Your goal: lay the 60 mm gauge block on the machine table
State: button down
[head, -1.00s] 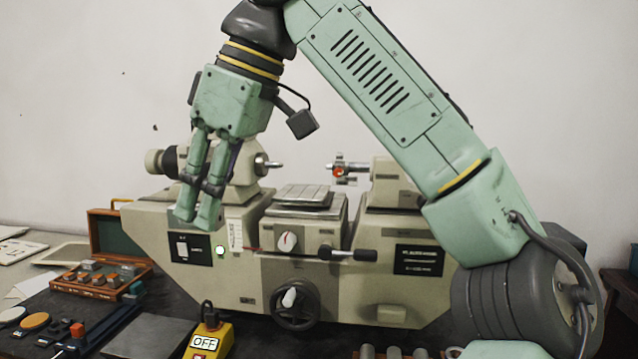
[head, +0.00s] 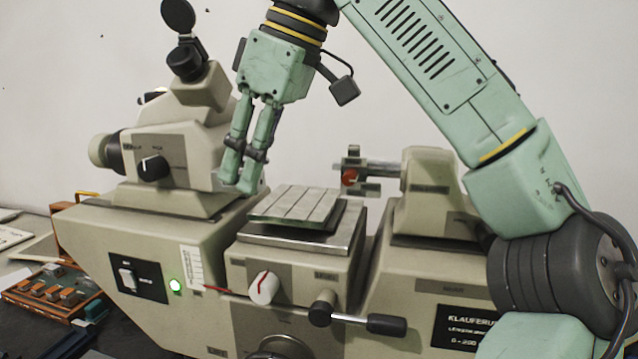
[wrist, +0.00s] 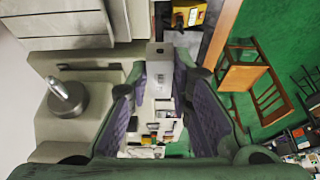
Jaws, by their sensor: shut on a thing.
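The machine table (head: 262,210) is a grooved metal plate on the raised middle of the bench machine. My gripper (head: 238,185) points down just left of this plate, with its fingertips slightly above plate height. In the wrist view my gripper (wrist: 158,88) has purple-padded fingers on either side of a plain grey block (wrist: 159,65), which I take for the 60 mm gauge block. The fingers are shut on it. In the head view the fingers hide the block, and I cannot tell it apart there.
The headstock with its eyepiece (head: 188,62) stands close behind and left of my gripper. The tailstock (head: 430,195) and its red-tipped spindle (head: 350,176) stand right of the table. A wooden case of blocks (head: 50,290) lies lower left. A silver spindle tip (wrist: 65,95) shows in the wrist view.

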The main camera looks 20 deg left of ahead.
jog(key=w+d+p, duration=0.1)
jog(key=w, duration=0.3)
jog(key=w+d+p, duration=0.1)
jog(key=w+d, duration=0.1)
jog(key=w, duration=0.2)
jog(key=w+d+f+p, duration=0.1)
jog(key=w, duration=0.4)
jog(key=shift+d+p, duration=0.15)
jog(key=shift+p, duration=0.15)
jog(key=f, duration=0.2)
jog(key=w+f, duration=0.1)
jog(key=shift+w+d+f+p, duration=0.1)
jog(key=shift+d+f+p, duration=0.2)
jog(key=shift+p, duration=0.1)
jog(key=shift+a+f, duration=0.1)
jog(key=shift+f, duration=0.05)
jog(key=shift+f, duration=0.6)
jog(key=c, duration=1.4)
grip_release()
jog(key=shift+c, duration=0.2)
